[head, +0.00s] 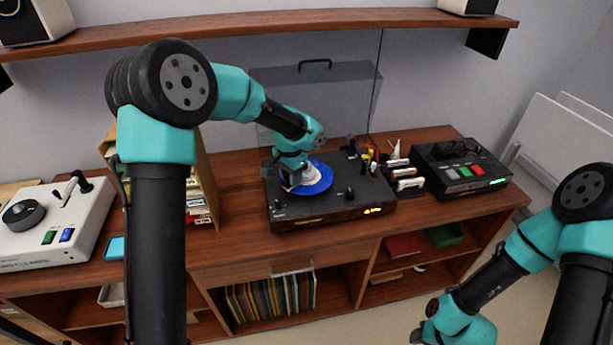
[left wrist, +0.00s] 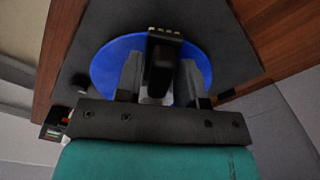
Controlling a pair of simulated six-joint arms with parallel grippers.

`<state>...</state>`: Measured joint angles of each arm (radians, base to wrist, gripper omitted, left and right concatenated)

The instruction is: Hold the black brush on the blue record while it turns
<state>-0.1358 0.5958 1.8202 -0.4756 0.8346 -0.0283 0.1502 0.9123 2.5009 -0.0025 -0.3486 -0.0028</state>
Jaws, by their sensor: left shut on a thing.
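The blue record (head: 321,179) lies flat on the dark turntable (head: 330,208), on the wooden cabinet. My left gripper (head: 289,183) is low over the record's left part in the head view, where its fingers are small and partly hidden. In the left wrist view, the black brush (left wrist: 162,68) is held between its two fingers, in front of the blue record (left wrist: 110,66). I cannot tell whether the brush touches the record or whether the record turns. My right gripper (head: 416,336) is at the lower edge of the head view, away from the cabinet, its jaws unclear.
A clear raised lid (head: 330,85) stands behind the turntable. A file rack (head: 205,175) and a white device (head: 55,225) are on the left. A shelf (head: 280,22) hangs above.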

